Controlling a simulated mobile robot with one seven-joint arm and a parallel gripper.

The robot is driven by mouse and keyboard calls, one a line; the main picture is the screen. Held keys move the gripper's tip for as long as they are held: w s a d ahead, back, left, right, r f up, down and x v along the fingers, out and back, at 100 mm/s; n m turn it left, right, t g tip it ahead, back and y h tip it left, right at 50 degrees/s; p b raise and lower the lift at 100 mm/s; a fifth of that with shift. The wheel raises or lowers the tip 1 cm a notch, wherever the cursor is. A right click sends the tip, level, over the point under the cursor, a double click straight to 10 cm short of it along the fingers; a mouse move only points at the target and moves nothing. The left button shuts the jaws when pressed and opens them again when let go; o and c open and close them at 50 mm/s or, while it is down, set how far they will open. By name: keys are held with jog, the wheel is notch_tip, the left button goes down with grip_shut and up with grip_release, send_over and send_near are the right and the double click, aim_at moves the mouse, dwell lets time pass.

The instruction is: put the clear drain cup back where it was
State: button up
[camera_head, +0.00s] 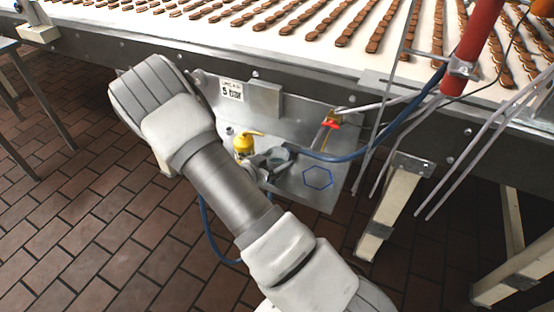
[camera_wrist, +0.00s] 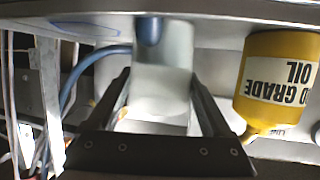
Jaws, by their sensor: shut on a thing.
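The clear drain cup (camera_wrist: 168,62) is between the two fingers of my gripper (camera_wrist: 160,88) in the wrist view, and the fingers are shut on it. A blue rounded shape shows at the cup's upper part in that view; I cannot tell whether it is inside or behind. In the head view my gripper (camera_head: 273,160) is low over the metal shelf, and the cup is not clear there. A blue hexagon outline (camera_head: 318,177) is marked on the shelf to the right of my gripper and looks empty. Whether the cup touches the shelf I cannot tell.
A yellow oil bottle (camera_head: 245,142) stands close beside my gripper; it also shows in the wrist view (camera_wrist: 280,80), upside down. A blue hose (camera_head: 345,158) and a red valve handle (camera_head: 332,123) are at the shelf's right. The conveyor (camera_head: 330,62) overhangs behind.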

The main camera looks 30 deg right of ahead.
jog(key=o, duration=1.3)
